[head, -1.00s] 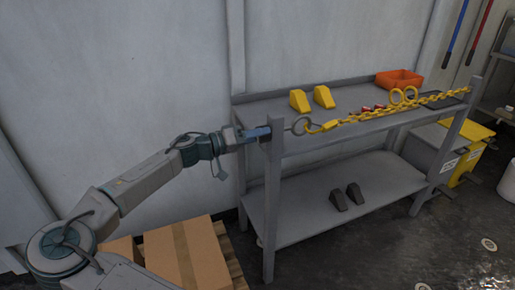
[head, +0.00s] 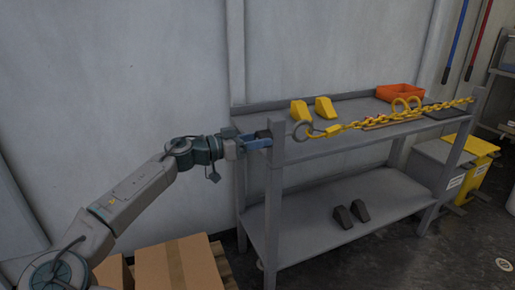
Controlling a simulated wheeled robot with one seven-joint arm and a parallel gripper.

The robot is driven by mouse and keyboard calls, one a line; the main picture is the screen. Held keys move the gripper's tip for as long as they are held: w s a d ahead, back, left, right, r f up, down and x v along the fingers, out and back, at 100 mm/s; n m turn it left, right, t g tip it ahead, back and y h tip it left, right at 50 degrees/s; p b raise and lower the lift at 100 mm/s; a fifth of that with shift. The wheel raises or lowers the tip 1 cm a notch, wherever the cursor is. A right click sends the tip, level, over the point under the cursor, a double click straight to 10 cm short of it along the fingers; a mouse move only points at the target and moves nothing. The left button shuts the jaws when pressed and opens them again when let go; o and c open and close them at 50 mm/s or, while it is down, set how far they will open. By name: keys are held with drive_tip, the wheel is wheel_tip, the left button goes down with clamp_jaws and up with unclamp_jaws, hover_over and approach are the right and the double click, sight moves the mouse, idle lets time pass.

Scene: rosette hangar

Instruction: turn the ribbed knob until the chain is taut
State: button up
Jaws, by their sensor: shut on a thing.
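A yellow chain (head: 385,119) runs along the front of a grey workbench, from a ring (head: 303,131) with a yellow hook (head: 328,130) at the left post to the right post (head: 474,98). It looks nearly straight, with little sag visible. My gripper (head: 259,140) is at the outer side of the left post (head: 275,190), level with the ring. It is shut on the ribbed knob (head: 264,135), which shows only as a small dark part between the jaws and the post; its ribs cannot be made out.
Yellow wedges (head: 312,109), an orange bin (head: 400,93) and upright yellow rings (head: 407,104) are on the bench top (head: 290,155). Dark wedges (head: 350,214) lie on the lower shelf (head: 300,235). Cardboard boxes (head: 176,268) stand below my arm.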

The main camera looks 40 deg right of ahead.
drive_tip(key=shift+m+b, duration=5.35)
drive_tip(key=shift+m, duration=1.05)
drive_tip(key=m+b, duration=0.2)
drive_tip(key=m, duration=0.7)
drive_tip(key=shift+b, duration=0.3)
drive_tip(key=o, duration=1)
